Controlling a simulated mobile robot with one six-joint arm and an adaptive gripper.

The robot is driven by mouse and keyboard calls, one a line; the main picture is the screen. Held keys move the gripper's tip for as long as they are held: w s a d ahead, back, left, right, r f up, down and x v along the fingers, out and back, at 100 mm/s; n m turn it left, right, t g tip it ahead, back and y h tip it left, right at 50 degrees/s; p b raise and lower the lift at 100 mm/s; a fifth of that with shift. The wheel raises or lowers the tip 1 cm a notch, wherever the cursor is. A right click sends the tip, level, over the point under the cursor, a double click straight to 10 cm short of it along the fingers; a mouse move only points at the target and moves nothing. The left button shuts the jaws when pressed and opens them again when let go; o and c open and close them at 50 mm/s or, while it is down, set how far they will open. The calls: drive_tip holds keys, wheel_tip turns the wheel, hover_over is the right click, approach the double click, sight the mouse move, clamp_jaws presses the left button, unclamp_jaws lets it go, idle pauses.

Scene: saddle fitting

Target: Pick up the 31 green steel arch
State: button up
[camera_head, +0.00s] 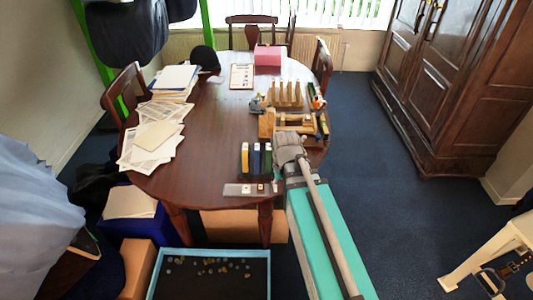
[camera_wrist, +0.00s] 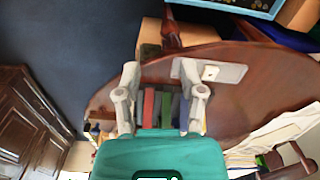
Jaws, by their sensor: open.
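Small upright coloured pieces stand in a row near the front edge of the wooden table. In the head view a green piece (camera_head: 267,159) is at the row's right end, beside dark and yellow ones. In the wrist view a green piece (camera_wrist: 166,109) shows between reddish and bluish ones, beyond my gripper. I cannot read a 31 or make out an arch shape. My gripper (camera_wrist: 160,72) is open, its two fingers spread with nothing held between them. In the head view my gripper (camera_head: 289,149) is just right of the row; its fingertips are unclear.
A pale plate (camera_head: 250,189) lies at the front edge of the table (camera_head: 205,150). Wooden blocks and a pegged rack (camera_head: 286,101) stand behind my gripper. Papers (camera_head: 153,137) cover the left side, and a pink box (camera_head: 267,55) is at the back. The table's middle is clear.

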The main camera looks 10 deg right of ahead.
wheel_tip(320, 180, up, 6)
drive_tip(key=m+p, duration=0.2)
drive_tip(key=p, duration=0.3)
hover_over(269, 146)
drive_tip(key=shift+w+a+f, duration=0.15)
drive_tip(key=shift+a+f, duration=0.05)
drive_tip(key=shift+a, duration=0.05)
wheel_tip(269, 146, down, 9)
drive_tip(key=b, duration=0.8)
drive_tip(key=shift+r, duration=0.2)
drive_tip(key=shift+s+d+f+b, duration=0.1)
drive_tip(key=shift+f+b, duration=1.2)
drive_tip(key=shift+b, duration=0.1)
drive_tip(key=shift+s+d+f+b, duration=0.1)
drive_tip(key=shift+f+b, duration=1.2)
drive_tip(key=shift+b, duration=0.1)
